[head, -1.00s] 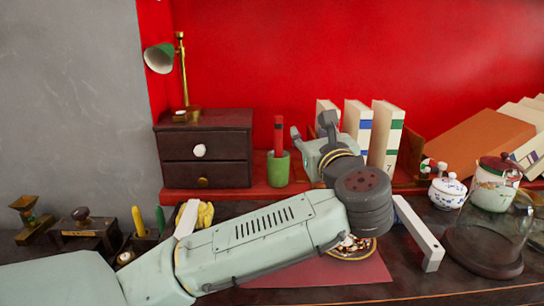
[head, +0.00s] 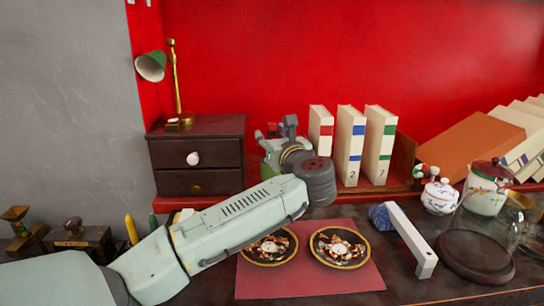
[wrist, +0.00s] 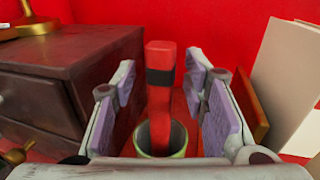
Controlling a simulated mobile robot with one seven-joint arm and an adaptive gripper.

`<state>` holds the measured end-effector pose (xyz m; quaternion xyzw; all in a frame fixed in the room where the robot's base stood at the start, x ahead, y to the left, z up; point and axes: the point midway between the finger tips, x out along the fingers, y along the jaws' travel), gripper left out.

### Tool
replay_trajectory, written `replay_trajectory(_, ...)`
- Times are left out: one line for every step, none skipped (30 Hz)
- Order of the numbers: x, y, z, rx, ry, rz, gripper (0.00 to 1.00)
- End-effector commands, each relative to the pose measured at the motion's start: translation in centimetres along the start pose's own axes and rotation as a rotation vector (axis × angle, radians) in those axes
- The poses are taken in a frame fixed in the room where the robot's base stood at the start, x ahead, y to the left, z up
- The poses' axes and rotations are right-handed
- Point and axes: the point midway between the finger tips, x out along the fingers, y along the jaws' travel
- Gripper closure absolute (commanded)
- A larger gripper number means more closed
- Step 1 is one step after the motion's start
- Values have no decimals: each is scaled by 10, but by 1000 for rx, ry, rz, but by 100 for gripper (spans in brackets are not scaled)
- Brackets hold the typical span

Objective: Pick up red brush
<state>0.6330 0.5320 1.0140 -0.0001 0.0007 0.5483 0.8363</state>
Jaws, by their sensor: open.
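The red brush (wrist: 161,85) stands upright in a green cup (wrist: 160,152) in the wrist view. It has a black band near its top. My gripper (wrist: 160,72) is open, with one pad on each side of the brush and a gap to both. In the head view my gripper (head: 274,140) is in front of the cup's place by the dresser.
A dark dresser (head: 197,155) stands close on the left, with a brass lamp (head: 175,80) on it. White books (head: 349,145) stand close on the right. Two decorated plates (head: 340,247) lie on a red mat. A glass dome (head: 485,235) is at the right.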

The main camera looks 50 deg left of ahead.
Motion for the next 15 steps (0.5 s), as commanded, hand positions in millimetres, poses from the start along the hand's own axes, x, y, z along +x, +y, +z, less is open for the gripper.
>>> replay_trajectory(3, 0, 0, 0, 0, -1, 60)
replay_trajectory(4, 0, 0, 0, 0, -1, 60)
replay_trajectory(4, 0, 0, 0, -1, -2, 60)
replay_trajectory(4, 0, 0, 0, -1, -2, 60)
replay_trajectory(4, -1, 0, 0, -1, -2, 60)
replay_trajectory(4, -1, 0, 0, -1, -2, 60)
replay_trajectory(4, 0, 0, 0, -1, -2, 60)
replay_trajectory(4, 0, 0, 0, -1, -2, 60)
replay_trajectory(4, 0, 0, 0, -1, -2, 62)
replay_trajectory(4, 0, 0, -1, -1, -2, 64)
replay_trajectory(4, 0, 0, -1, -1, -2, 66)
replay_trajectory(4, 0, 0, -1, -1, -2, 68)
replay_trajectory(4, 0, 0, -1, -1, -2, 70)
replay_trajectory(4, 0, 0, -1, -1, -2, 72)
replay_trajectory(4, 0, 0, -1, -1, -2, 75)
